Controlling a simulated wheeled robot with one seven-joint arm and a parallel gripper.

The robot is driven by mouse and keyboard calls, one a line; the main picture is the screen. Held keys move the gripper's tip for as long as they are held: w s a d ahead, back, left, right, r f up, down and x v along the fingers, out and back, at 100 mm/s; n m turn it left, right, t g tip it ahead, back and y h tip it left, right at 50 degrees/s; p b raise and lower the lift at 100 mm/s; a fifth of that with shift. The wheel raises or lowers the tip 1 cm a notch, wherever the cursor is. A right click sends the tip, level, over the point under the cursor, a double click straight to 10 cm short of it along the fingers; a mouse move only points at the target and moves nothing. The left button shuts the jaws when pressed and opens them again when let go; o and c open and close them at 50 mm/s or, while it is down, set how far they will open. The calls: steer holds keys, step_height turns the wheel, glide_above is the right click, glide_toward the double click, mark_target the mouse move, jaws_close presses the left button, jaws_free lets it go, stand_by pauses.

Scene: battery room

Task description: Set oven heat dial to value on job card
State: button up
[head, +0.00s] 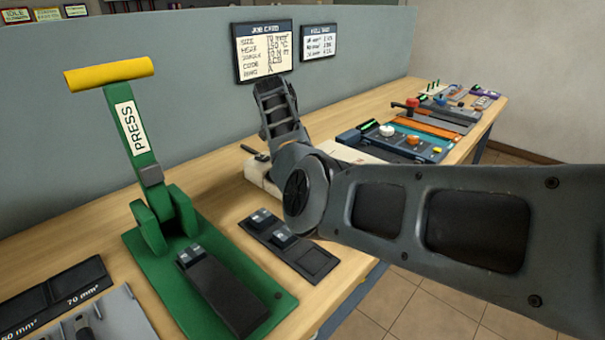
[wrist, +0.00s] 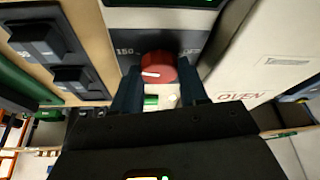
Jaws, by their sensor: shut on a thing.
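The oven (wrist: 240,100) is a cream box with the word OVEN on it in the wrist view. Its red heat dial (wrist: 158,68) has a white pointer mark, and "150" is printed to its left. My gripper (wrist: 160,88) is shut on the dial, one dark finger on each side. Other scale marks are partly hidden by the fingers. In the head view my arm covers most of the oven (head: 262,180). The job card (head: 264,50) hangs on the grey partition; its lines include SIZE, HEAT and CODE, but the values are too small to read.
A green press (head: 205,270) with a yellow handle stands at the left of the bench. A dark tray with black blocks (head: 290,245) lies in front of the oven. Several coloured devices (head: 390,140) fill the bench to the right. A second card (head: 318,42) hangs beside the job card.

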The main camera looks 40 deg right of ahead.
steer(key=o, duration=1.1)
steer(key=shift+c, duration=0.2)
steer(key=p+v, duration=0.1)
steer(key=v, duration=0.6)
steer(key=shift+w+r, duration=0.2)
steer(key=shift+r, duration=0.15)
